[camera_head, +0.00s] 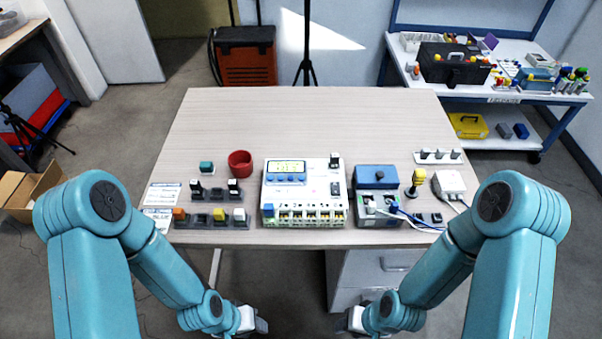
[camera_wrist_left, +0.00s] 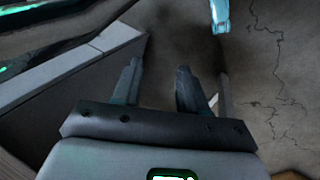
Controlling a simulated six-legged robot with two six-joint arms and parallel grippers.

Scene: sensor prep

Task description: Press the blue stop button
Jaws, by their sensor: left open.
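A blue box (camera_head: 376,177) with a small dark round knob on top stands right of centre on the table. I cannot tell for certain which blue part is the stop button. My left gripper (camera_head: 258,322) is low in front of the table, apart from everything on it. In the left wrist view its fingers (camera_wrist_left: 158,80) are spread with nothing between them. My right gripper (camera_head: 345,322) is also low in front of the table; its fingers are not clear.
The table (camera_head: 330,115) is bare across its back half.

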